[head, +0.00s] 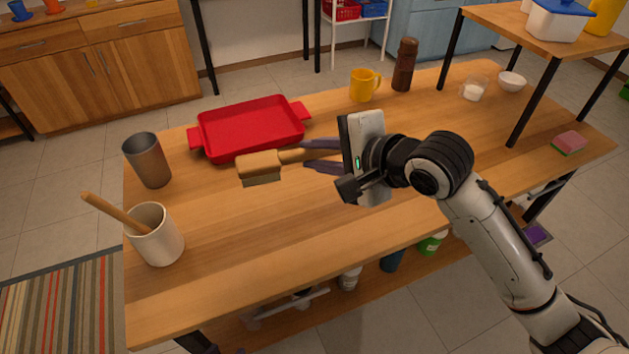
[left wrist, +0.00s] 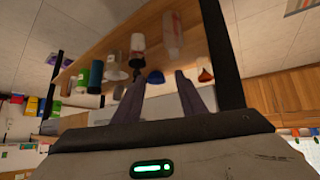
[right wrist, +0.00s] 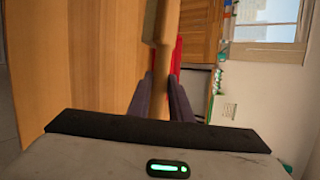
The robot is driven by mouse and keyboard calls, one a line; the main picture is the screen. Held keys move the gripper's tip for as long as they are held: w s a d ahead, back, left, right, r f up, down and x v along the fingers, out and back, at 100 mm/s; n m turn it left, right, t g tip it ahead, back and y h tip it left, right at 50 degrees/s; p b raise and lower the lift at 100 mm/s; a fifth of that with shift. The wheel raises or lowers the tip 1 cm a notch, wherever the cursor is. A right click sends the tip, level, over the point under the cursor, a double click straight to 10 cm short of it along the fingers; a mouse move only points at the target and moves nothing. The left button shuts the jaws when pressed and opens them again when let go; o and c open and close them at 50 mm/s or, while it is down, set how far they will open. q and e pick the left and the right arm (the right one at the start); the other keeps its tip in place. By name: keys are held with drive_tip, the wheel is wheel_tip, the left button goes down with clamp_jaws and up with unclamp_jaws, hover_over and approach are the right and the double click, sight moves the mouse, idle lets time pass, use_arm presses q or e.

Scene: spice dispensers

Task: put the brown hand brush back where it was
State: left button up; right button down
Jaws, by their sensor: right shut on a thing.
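The brown hand brush (head: 260,164) is level in front of the red tray in the head view, bristles facing down. Its handle points right, into my right gripper (head: 305,155), which is shut on it. The brush appears to hang a little above the table top. In the right wrist view the brush (right wrist: 162,20) extends away from between the fingers (right wrist: 164,98). My left gripper (left wrist: 157,85) shows only in the left wrist view; its fingers are apart with nothing between them.
The red tray (head: 203,137) lies just behind the brush. A grey metal cup (head: 150,163) and a white crock (head: 157,240) with a wooden handle stand left. A yellow mug (head: 362,86) and brown grinder (head: 404,64) stand behind. The front middle table (head: 270,240) is clear.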

drive_tip(key=shift+n+g+y, duration=0.4)
drive_tip(key=shift+n+y, duration=0.2)
drive_tip(key=shift+n, duration=0.1)
drive_tip(key=s+f, duration=0.1)
drive_tip(key=f, duration=0.3)
drive_tip(key=s+f+b, duration=0.1)
drive_tip(key=f, duration=0.4)
drive_tip(key=s+f, duration=0.1)
drive_tip(key=f, duration=0.4)
drive_tip(key=shift+s+a+b, duration=0.15)
drive_tip(key=shift+s+b, duration=0.05)
drive_tip(key=shift+b, duration=0.15)
drive_tip(key=shift+f+b, duration=0.3)
drive_tip(key=shift+b, duration=0.2)
drive_tip(key=shift+f, duration=0.55)
drive_tip(key=c, duration=1.5)
unclamp_jaws()
drive_tip(key=shift+f, duration=0.1)
